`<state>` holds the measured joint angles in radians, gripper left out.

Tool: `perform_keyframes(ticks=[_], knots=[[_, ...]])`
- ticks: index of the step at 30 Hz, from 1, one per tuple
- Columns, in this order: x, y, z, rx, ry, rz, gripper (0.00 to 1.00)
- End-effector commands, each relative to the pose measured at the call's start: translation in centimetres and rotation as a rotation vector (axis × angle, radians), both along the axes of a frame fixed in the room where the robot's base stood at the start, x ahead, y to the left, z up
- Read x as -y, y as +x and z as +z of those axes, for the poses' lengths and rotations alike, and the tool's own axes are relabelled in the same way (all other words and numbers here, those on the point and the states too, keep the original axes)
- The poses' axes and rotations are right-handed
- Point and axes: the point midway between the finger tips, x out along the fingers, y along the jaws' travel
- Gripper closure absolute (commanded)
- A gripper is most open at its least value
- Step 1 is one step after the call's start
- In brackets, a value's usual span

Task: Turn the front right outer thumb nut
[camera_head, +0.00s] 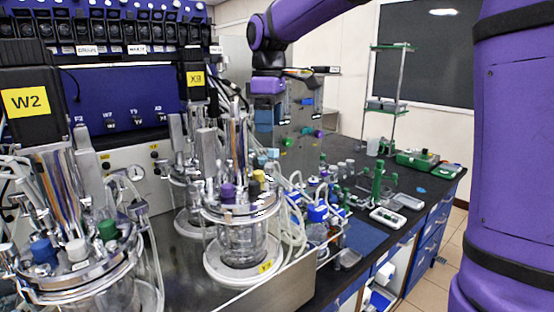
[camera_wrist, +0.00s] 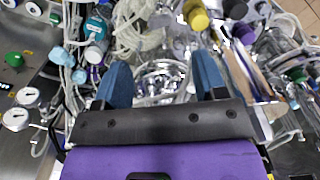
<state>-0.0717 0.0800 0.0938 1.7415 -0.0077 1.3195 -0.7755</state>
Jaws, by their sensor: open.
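The right glass bioreactor (camera_head: 240,243) stands on a white round base, with a metal head plate (camera_head: 241,211) crowded with ports, tubes and coloured caps. Small metal fittings ring the plate, but I cannot single out the front right outer thumb nut. My gripper (camera_wrist: 162,78) is open in the wrist view, its two blue fingers apart with nothing held. A shiny round metal-and-glass piece (camera_wrist: 160,70) shows beyond and between the fingertips; I cannot tell which vessel it belongs to.
Another bioreactor (camera_head: 80,275) stands at the front left. Tall probes, loose tubing (camera_head: 292,215) and blue-capped bottles (camera_head: 318,212) crowd the right vessel. A grey instrument tower (camera_head: 297,130) stands behind. Pressure gauges (camera_wrist: 27,96) show at the wrist view's left. The bench's far right holds small trays.

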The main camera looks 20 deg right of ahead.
Motion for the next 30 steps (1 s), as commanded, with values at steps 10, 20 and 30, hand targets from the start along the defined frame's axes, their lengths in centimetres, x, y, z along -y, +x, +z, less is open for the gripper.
perform_keyframes(ticks=[10,20,30], knots=[[0.1,0.0,-5.9,-0.004,0.0,-0.003,0.35],[0.1,0.0,-9.6,-0.001,0.001,-0.003,0.35],[0.1,0.0,-9.9,0.001,0.001,-0.004,0.35]])
